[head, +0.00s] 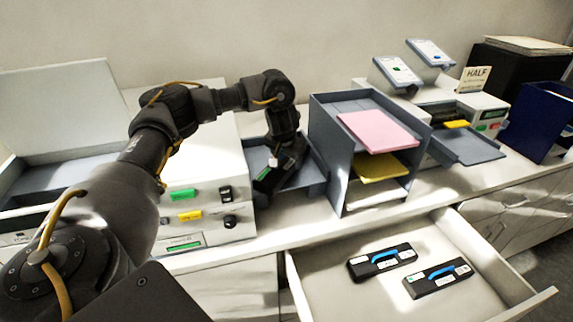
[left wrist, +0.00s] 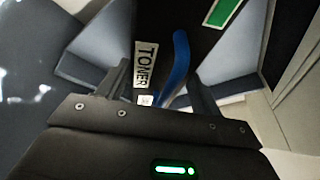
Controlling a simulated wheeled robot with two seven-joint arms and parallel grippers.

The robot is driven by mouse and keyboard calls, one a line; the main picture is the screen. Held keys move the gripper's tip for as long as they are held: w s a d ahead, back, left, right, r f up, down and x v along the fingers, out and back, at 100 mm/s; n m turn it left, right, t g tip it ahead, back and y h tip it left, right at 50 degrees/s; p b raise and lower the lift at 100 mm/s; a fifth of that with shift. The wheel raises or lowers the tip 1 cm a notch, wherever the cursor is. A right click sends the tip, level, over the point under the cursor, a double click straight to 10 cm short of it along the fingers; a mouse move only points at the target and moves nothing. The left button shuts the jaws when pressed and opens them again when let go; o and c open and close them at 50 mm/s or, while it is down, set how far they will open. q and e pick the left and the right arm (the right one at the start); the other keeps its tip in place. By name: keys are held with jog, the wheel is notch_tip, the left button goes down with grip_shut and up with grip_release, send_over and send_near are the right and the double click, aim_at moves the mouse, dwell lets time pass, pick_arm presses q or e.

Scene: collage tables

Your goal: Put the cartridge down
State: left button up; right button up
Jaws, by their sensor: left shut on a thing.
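My left gripper (head: 283,157) is shut on a black cartridge (head: 268,180), over the grey-blue tray (head: 312,178) between the white machine and the shelf rack. In the left wrist view the cartridge (left wrist: 195,25) has a "TONER" label, a blue handle and a green label, with the fingers on either side of the handle. I cannot tell whether the cartridge touches the tray. Two similar black cartridges with blue handles, a left one (head: 382,261) and a right one (head: 437,278), lie in the open drawer (head: 325,295). My right gripper is not in view.
The white machine (head: 190,150) stands left of the tray. The grey rack (head: 335,150) with pink and yellow paper stands close on the right. Further right are another printer (head: 482,117) with a "HALF" sign (head: 474,79) and a blue bin (head: 540,122). The drawer juts out in front.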

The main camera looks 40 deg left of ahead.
pick_arm(q)
notch_tip(320, 180, down, 2)
jog(key=shift+a+f, duration=0.1)
jog(key=shift+f, duration=0.15)
jog(key=o, duration=1.4)
jog(key=shift+o, duration=0.2)
